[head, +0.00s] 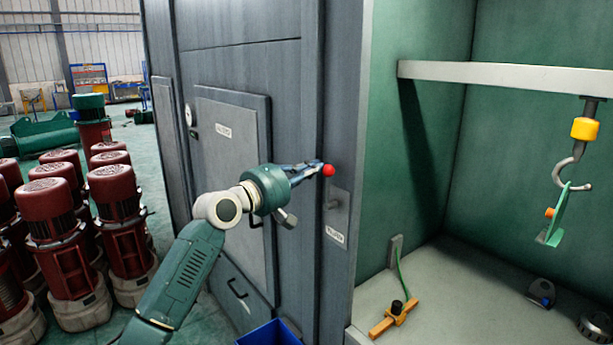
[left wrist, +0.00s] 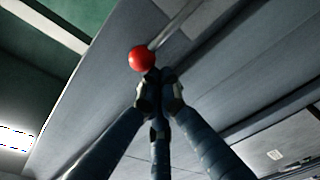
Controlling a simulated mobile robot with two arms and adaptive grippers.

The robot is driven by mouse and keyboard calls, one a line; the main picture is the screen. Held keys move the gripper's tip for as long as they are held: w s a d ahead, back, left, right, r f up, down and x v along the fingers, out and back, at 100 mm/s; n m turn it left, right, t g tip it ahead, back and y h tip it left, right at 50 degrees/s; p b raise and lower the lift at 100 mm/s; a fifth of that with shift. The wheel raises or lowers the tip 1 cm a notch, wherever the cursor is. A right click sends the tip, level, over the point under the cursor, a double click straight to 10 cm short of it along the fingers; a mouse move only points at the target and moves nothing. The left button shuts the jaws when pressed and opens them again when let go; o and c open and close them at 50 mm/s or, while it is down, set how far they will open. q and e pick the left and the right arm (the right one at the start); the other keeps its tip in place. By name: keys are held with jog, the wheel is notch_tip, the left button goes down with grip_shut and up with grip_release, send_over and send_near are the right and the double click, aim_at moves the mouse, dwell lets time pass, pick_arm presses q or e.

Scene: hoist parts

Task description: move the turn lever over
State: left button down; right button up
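The turn lever's red ball knob (head: 328,170) is at the edge of the grey cabinet in the head view, above a small mounting plate (head: 338,203). In the left wrist view the red knob (left wrist: 141,58) sits at the end of a thin metal rod (left wrist: 174,24). My left gripper (head: 314,167) reaches the knob from the left. In the left wrist view its fingers (left wrist: 153,76) come together just at the knob, with nothing visible between them. I cannot tell whether they touch the knob. My right gripper is not in view.
A grey cabinet door (head: 232,180) stands behind my left arm. The green bay at right holds a hanging hook (head: 570,172) with a green piece on it, and an orange part (head: 393,318). A blue bin (head: 270,334) is below; red motors (head: 115,195) stand at left.

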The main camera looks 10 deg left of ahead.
pick_arm(q)
jog(key=s+d+m, duration=0.1)
jog(key=d+m+b, duration=0.1)
jog(key=m, duration=0.1)
jog(key=shift+s+d+h+b, duration=0.2)
jog(key=shift+s+h+b, duration=0.1)
jog(key=shift+s, duration=0.1)
jog(key=shift+s+d+f+m+h+b, duration=0.2)
jog(key=shift+s+d+m+b, duration=0.4)
jog(key=shift+m, duration=0.45)
jog(key=shift+s+d+f+m+h+b, duration=0.1)
jog(key=shift+s+d+m+h+b, duration=0.2)
jog(key=shift+d+m+b, duration=0.6)
jog(key=shift+s+d+f+m+h+b, duration=0.1)
jog(key=shift+s+d+m+b, duration=0.4)
jog(key=shift+m, duration=0.75)
jog(key=shift+a, duration=0.15)
jog(key=shift+s, duration=0.1)
